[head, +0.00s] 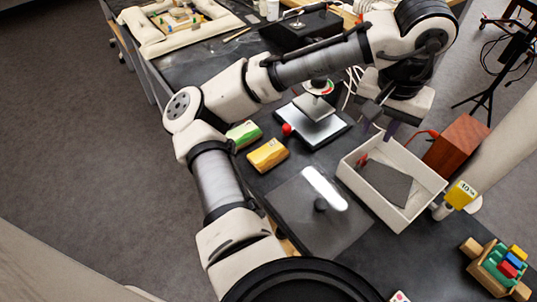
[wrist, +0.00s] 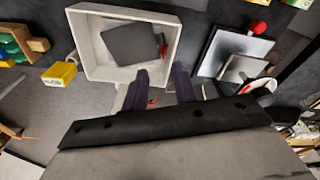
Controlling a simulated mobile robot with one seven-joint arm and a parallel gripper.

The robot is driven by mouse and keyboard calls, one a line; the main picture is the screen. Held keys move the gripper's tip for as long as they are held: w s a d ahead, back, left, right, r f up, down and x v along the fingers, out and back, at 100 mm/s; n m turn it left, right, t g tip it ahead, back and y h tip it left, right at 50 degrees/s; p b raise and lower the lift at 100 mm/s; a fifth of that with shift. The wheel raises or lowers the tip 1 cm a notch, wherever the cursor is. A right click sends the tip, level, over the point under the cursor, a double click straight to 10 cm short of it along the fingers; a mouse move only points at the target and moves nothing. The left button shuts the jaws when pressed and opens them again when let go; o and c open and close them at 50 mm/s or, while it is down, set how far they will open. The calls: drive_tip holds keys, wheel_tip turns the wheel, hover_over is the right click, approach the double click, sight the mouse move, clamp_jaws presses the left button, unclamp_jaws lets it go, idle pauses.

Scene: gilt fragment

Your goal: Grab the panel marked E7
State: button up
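A dark grey flat panel (head: 386,182) lies tilted in a white open-topped box (head: 350,178). In the wrist view the panel (wrist: 131,44) lies inside the box (wrist: 82,45), near its middle. I can read no E7 mark on it. My gripper (head: 380,129) is above the far side of the box, pointing down. Its two purple fingers are apart with nothing between them; they also show in the wrist view (wrist: 161,84), at the box's near edge in that picture. A small red thing (wrist: 162,45) lies beside the panel in the box.
A reddish-brown wooden block (head: 456,146) stands right of the box, and a yellow tag (head: 460,194) on a white post is nearby. A silver plate on a black base (head: 314,125) is to the left. Yellow (head: 267,154) and green (head: 243,134) packs lie further left.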

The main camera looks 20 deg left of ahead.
sight(271, 157)
idle(0.5)
